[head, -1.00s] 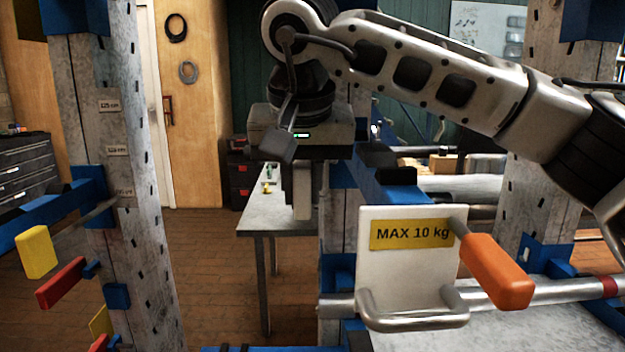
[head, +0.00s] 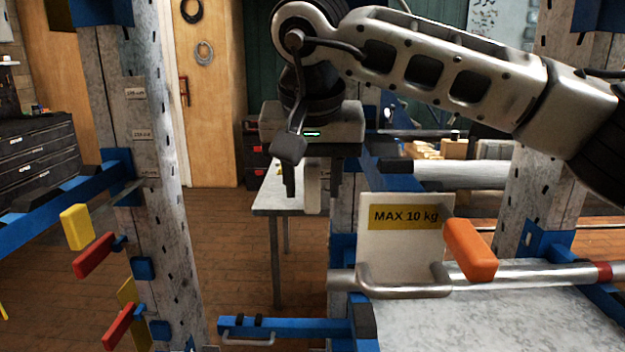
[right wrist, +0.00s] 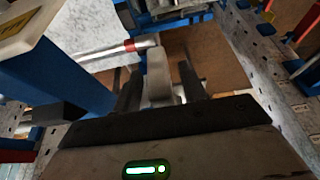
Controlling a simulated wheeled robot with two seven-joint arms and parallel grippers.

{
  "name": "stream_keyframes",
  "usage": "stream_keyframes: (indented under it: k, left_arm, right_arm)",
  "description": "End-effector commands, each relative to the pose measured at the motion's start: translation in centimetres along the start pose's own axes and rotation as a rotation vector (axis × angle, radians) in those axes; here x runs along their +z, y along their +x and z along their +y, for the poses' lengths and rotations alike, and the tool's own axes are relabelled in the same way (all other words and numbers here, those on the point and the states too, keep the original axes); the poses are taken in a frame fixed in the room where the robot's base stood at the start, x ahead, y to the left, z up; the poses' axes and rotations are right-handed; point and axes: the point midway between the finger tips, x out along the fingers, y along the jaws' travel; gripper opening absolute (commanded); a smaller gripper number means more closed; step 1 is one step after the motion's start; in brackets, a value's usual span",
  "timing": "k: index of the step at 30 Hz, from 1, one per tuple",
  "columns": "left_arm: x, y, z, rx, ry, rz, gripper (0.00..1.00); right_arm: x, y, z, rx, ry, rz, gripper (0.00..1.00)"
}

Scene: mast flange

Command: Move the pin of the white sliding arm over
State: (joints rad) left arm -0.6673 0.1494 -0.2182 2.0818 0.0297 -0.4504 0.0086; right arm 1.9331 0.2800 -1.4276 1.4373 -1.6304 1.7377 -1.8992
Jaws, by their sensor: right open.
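The white sliding arm (head: 403,250), a white plate with a yellow "MAX 10 kg" label, sits on a horizontal steel tube (head: 535,277). A bent steel handle (head: 405,285) crosses its lower front. An orange-gripped pin (head: 470,250) sticks out at its right edge. My right gripper (head: 303,185) is open, pointing down, above and left of the white arm and apart from the orange grip. In the right wrist view a pale upright piece shows between its dark fingers (right wrist: 160,85); I cannot tell what it is. My left gripper is not in view.
A perforated grey post (head: 150,180) with yellow (head: 76,227) and red (head: 94,255) grips stands at left. A blue bar (head: 285,327) juts out low in the middle. A grey table (head: 268,205) stands behind my right gripper. Open floor lies between post and table.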

Motion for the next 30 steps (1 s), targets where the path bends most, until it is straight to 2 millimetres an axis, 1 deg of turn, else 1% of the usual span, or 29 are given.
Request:
stream_keyframes:
  k: [5,12,15,18,21,24,30]
  left_arm:
    - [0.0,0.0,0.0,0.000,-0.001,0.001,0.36]
    - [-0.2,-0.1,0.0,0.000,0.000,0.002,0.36]
    - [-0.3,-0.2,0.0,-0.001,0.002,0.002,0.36]
    - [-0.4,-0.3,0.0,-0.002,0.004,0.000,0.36]
    - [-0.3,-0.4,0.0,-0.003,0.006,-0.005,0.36]
    - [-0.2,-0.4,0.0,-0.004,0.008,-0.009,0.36]
    - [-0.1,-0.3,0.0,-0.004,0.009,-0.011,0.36]
  right_arm:
    - [0.0,-2.7,-0.1,-0.002,-0.001,0.005,0.42]
    - [-0.1,-8.7,-0.1,-0.002,-0.001,0.005,0.42]
    - [0.0,-11.1,-0.1,-0.003,-0.001,0.004,0.42]
    - [0.0,-13.0,-0.1,-0.002,-0.002,0.002,0.42]
    - [0.0,-14.4,-0.1,-0.001,-0.002,0.001,0.42]
    - [0.0,-15.2,-0.1,-0.001,-0.001,0.001,0.42]
    - [0.1,-15.7,0.0,0.000,-0.002,-0.001,0.42]
